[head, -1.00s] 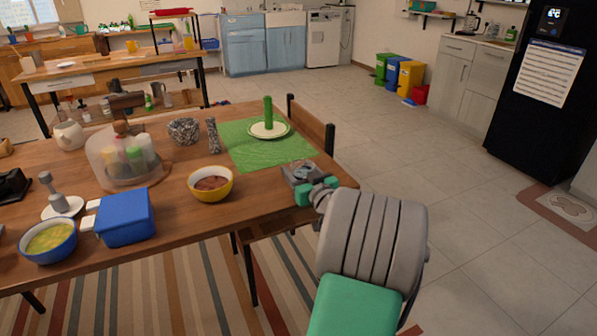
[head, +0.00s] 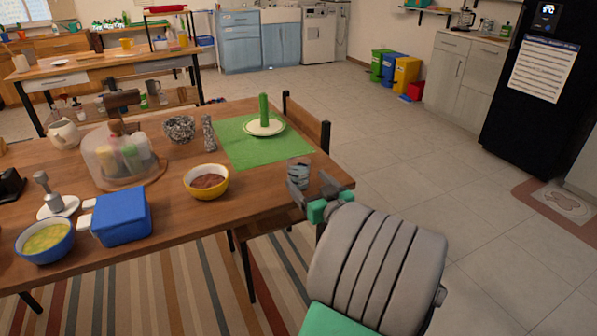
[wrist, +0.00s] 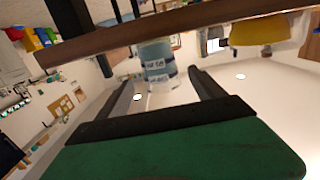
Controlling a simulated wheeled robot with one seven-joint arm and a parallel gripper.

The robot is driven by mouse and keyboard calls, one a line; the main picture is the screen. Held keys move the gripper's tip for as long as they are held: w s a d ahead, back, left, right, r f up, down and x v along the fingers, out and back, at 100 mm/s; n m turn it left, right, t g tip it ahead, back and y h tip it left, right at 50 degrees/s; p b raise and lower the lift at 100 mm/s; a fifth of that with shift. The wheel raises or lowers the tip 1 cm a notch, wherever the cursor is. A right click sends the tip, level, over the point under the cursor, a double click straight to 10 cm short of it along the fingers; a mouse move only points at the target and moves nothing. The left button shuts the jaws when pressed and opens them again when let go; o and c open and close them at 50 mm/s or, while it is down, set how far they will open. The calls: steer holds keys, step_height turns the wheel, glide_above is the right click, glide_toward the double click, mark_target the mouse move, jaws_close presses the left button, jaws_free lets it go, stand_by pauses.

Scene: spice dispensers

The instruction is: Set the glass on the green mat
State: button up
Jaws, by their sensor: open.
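A clear glass with grey-blue bands (head: 298,171) stands upright on the table near its right front corner, just in front of the green mat (head: 240,152) and off it. My gripper (head: 309,187) is open at the table's edge, with its fingers pointing toward the glass. In the wrist view, which is turned upside down, the glass (wrist: 158,62) lies ahead between the two spread fingertips (wrist: 160,76). I cannot tell how far the fingers reach past its near side. The mat is hidden in the wrist view.
A cream plate with a green upright post (head: 265,126) stands on the mat's far part. A yellow bowl (head: 206,182), a patterned shaker (head: 208,133) and a patterned bowl (head: 180,129) stand left of the mat. A chair (head: 307,122) is behind the right edge. The near mat is clear.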

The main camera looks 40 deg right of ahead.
mark_target(295, 161)
steer(key=shift+o, duration=0.2)
steer(key=v, duration=0.3)
steer(key=shift+o, duration=0.6)
steer(key=shift+r+p, duration=0.4)
steer(key=shift+p, duration=0.15)
steer(key=w+r+p, duration=0.1)
steer(key=p, duration=0.3)
steer(key=w+r+g+p, duration=0.1)
steer(key=p, duration=0.3)
steer(key=w+r+g+p, duration=0.1)
steer(key=p, duration=0.4)
steer(key=shift+w+d+r+y, duration=0.3)
steer(key=shift+w+r, duration=0.05)
steer(key=shift+w, duration=0.05)
steer(key=shift+w+f+g+p, duration=0.15)
steer(key=shift+w+g+p, duration=0.15)
steer(key=shift+p, duration=0.45)
steer(key=x, duration=0.4)
steer(key=f+x, duration=0.1)
steer(key=x, duration=0.3)
steer(key=shift+d+f, duration=0.15)
steer(key=shift+d, duration=0.1)
steer(key=shift+s, duration=0.1)
steer(key=c, duration=1.8)
jaws_close()
steer(key=shift+r, duration=0.3)
